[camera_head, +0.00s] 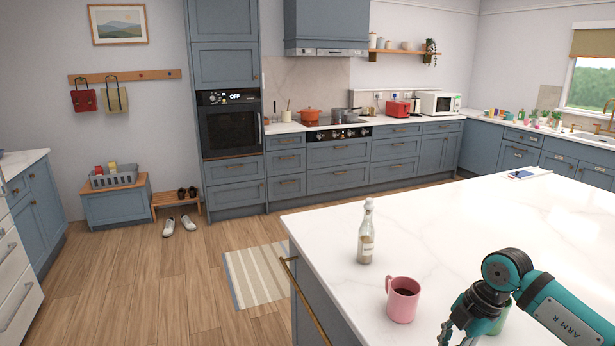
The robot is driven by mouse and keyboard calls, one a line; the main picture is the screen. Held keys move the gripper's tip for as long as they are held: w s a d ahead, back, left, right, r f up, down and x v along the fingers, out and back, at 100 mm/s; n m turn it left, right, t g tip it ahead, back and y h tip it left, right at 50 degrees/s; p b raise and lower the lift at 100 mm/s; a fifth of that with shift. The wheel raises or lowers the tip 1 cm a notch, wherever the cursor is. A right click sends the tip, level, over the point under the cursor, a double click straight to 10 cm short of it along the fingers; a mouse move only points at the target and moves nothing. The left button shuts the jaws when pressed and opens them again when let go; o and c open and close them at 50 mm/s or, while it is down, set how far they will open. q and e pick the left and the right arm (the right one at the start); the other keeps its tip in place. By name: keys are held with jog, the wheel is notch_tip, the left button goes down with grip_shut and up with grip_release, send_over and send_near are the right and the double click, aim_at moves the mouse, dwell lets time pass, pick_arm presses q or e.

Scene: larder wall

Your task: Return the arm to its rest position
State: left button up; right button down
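My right arm (565,300), teal and black and marked "ARM R", reaches in from the lower right over the white island top. Its dark gripper (456,338) points down at the bottom edge, to the right of a pink mug. The fingertips are cut off or too small to tell if they are open or shut. A pale green object (500,322) shows partly behind the gripper; the arm hides most of it. My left gripper is not in view.
On the island (470,225) stand a pink mug (403,299) with dark liquid and a clear bottle (366,234) near the left edge. The island's middle is clear. A striped rug (258,275) lies on the floor to its left.

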jog(key=s+a+r+n+t+y, duration=0.1)
jog(key=s+a+n+y, duration=0.15)
jog(key=a+y, duration=0.9)
jog(key=a+r+t+y, duration=0.25)
jog(key=a+r, duration=0.45)
jog(key=a, duration=0.6)
notch_tip(320, 180, up, 6)
jog(key=d+m+t, duration=0.1)
jog(key=m+t, duration=0.5)
jog(key=t, duration=0.3)
jog(key=s+d+f+m+t+h, duration=0.2)
jog(key=s+d+f+m+h, duration=0.1)
jog(key=d+f+m+h, duration=1.15)
jog(key=s+f+m+g+h, duration=0.1)
jog(key=s+f+g, duration=0.35)
jog(key=s, duration=0.35)
jog(key=s+d+f+m+g+h, duration=0.1)
jog(key=s+f+g, duration=0.35)
jog(key=s, duration=0.35)
jog(key=s+f+g, duration=0.3)
jog(key=s+f, duration=0.2)
jog(key=s, duration=0.3)
notch_tip(320, 180, down, 26)
jog(key=s+r+g, duration=0.1)
jog(key=s+d+f+g, duration=0.1)
jog(key=s+d+f, duration=0.2)
jog(key=s+f, duration=1.3)
jog(key=shift+s+d+f, duration=0.2)
jog(key=shift+s+f, duration=0.15)
jog(key=shift+s, duration=0.05)
